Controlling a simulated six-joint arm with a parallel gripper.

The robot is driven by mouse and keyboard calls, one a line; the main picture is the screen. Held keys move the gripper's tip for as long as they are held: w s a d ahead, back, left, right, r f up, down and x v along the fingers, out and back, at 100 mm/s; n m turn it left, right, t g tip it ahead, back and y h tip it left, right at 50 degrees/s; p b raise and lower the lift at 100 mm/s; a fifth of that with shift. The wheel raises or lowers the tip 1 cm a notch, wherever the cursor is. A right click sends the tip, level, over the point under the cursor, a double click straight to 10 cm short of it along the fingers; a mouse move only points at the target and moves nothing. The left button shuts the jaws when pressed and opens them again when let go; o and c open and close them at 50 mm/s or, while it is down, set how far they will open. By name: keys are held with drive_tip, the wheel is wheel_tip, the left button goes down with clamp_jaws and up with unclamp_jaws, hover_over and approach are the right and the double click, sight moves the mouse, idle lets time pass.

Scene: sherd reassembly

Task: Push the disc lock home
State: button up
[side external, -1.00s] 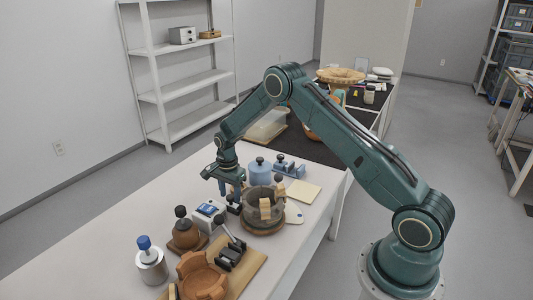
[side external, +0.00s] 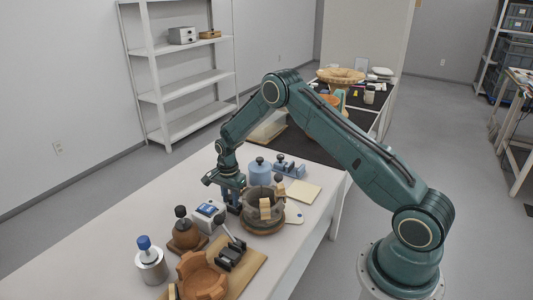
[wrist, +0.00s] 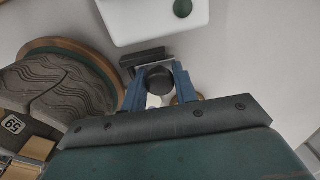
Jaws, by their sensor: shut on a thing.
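My gripper (side external: 234,207) points down just left of the grey vessel. In the wrist view its blue fingers (wrist: 160,74) are shut on a round black knob (wrist: 159,80), which appears to belong to the disc lock. A dark block (wrist: 143,57) lies just beyond the knob. The grey patterned vessel (wrist: 70,88) carries a tag reading 59 and stands on a round brown disc (wrist: 42,44). The vessel (side external: 251,201) and the disc (side external: 262,231) also show in the side view. The fingers largely hide the lock there, and I cannot tell how far in it sits.
A white device with a blue screen (side external: 207,211) stands close left of my gripper. A blue jar (side external: 260,173) stands behind.

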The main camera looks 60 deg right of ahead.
drive_tip(key=shift+s+f, duration=0.25)
drive_tip(key=shift+s, duration=0.75)
drive_tip(key=o, duration=0.6)
drive_tip(key=shift+o, duration=0.2)
drive_tip(key=shift+r, duration=0.1)
drive_tip(key=shift+w+r, duration=0.15)
drive_tip(key=shift+r, duration=2.65)
drive_tip(key=shift+r, duration=0.1)
